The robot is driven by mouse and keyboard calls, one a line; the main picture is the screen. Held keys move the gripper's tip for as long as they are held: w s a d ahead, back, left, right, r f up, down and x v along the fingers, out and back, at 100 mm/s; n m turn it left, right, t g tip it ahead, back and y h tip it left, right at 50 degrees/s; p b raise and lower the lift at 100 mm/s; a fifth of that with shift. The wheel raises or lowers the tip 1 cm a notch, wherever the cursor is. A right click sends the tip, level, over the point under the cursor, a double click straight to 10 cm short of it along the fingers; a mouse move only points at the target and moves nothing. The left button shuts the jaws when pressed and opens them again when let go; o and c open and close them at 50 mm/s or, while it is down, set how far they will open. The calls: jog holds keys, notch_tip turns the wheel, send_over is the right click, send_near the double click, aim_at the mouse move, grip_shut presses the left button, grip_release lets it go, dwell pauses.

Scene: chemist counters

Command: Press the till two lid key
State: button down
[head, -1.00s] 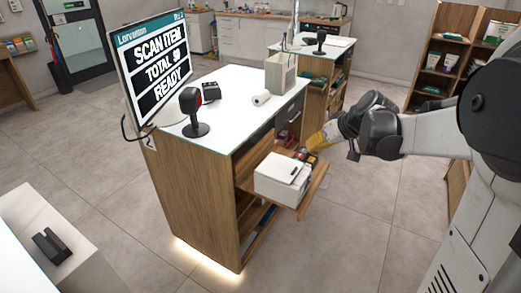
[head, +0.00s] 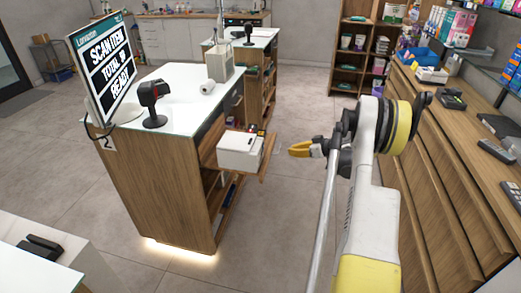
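A white box-shaped till device (head: 238,152) sits on a pulled-out wooden shelf (head: 265,165) at the side of the near counter. Small coloured keys (head: 259,131) show at its back right edge; their labels are too small to read. I cannot tell which key is the lid key or whether this is till two. My gripper (head: 300,149), with yellow fingers, hangs over the floor to the right of the device, apart from it and pointing left towards it. The gap between its fingertips is too small to judge.
The near counter (head: 185,77) carries a screen (head: 105,62) reading "SCAN ITEM", a black scanner (head: 153,103) and a paper roll (head: 207,87). A second counter (head: 255,39) stands behind. Wooden drawers (head: 440,170) line the right. Floor between is clear.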

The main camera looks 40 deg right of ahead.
aim_at(263, 146)
jog(key=shift+w, duration=0.15)
jog(key=w+a, duration=0.5)
jog(key=w, duration=0.1)
jog(key=shift+w+a, duration=0.2)
jog(key=shift+a, duration=0.15)
jog(key=shift+w, duration=0.1)
dwell(1.5)
jog(key=shift+w+a, duration=0.25)
jog(key=shift+a, duration=0.05)
jog(key=shift+w+a, duration=0.2)
jog(key=shift+w, duration=0.05)
dwell(0.6)
dwell(0.3)
jog(key=shift+s+d+b, duration=0.35)
jog(key=shift+s+d, duration=0.15)
jog(key=shift+s, duration=0.1)
